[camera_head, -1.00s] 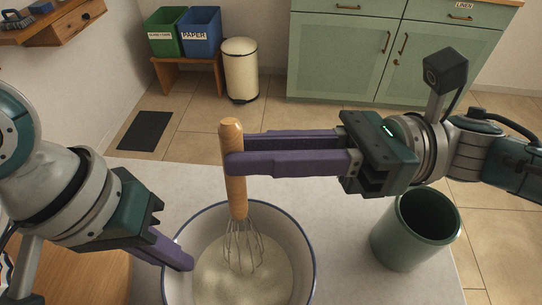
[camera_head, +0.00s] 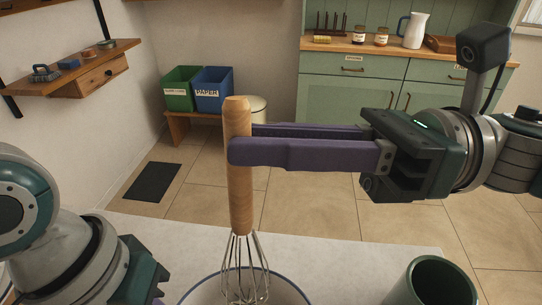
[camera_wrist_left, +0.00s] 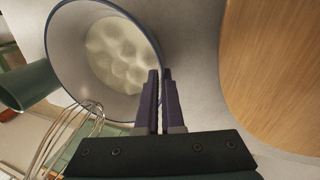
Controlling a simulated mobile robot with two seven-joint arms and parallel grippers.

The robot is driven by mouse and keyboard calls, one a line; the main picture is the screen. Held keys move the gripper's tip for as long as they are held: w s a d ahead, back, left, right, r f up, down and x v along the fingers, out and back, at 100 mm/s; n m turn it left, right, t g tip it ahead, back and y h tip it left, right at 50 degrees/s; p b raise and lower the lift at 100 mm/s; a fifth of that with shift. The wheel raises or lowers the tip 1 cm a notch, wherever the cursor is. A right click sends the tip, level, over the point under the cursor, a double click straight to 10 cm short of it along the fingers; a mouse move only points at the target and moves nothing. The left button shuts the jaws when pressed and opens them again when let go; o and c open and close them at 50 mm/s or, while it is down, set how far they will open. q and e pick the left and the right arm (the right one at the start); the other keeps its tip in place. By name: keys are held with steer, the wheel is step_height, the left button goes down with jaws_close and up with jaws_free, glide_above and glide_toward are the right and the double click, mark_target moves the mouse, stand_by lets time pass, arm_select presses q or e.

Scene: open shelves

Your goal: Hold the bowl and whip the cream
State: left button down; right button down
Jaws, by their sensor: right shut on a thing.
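The whisk (camera_head: 240,190) has a wooden handle and wire loops. My right gripper (camera_head: 240,150) is shut on its handle and holds it upright over the bowl. In the left wrist view the whisk's wires (camera_wrist_left: 72,130) show in front of the rim, apart from the cream. The white bowl with a dark rim (camera_wrist_left: 75,70) holds pale, lumpy cream (camera_wrist_left: 120,52); in the head view only its far rim (camera_head: 243,270) shows. My left gripper (camera_wrist_left: 160,72) is shut on the bowl's rim, its fingers close together on either side of the wall; its fingers are outside the head view.
A green canister (camera_head: 432,285) stands right of the bowl. The pale worktop (camera_head: 340,262) between them is clear. A round wooden board (camera_wrist_left: 275,75) lies beside the bowl in the left wrist view. Bins and a green cabinet (camera_head: 345,90) stand beyond.

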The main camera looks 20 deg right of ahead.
step_height(320, 180, up, 5)
steer(key=shift+f, duration=0.1)
stand_by(0.3)
arm_select(q)
steer(key=c, duration=1)
jaws_free()
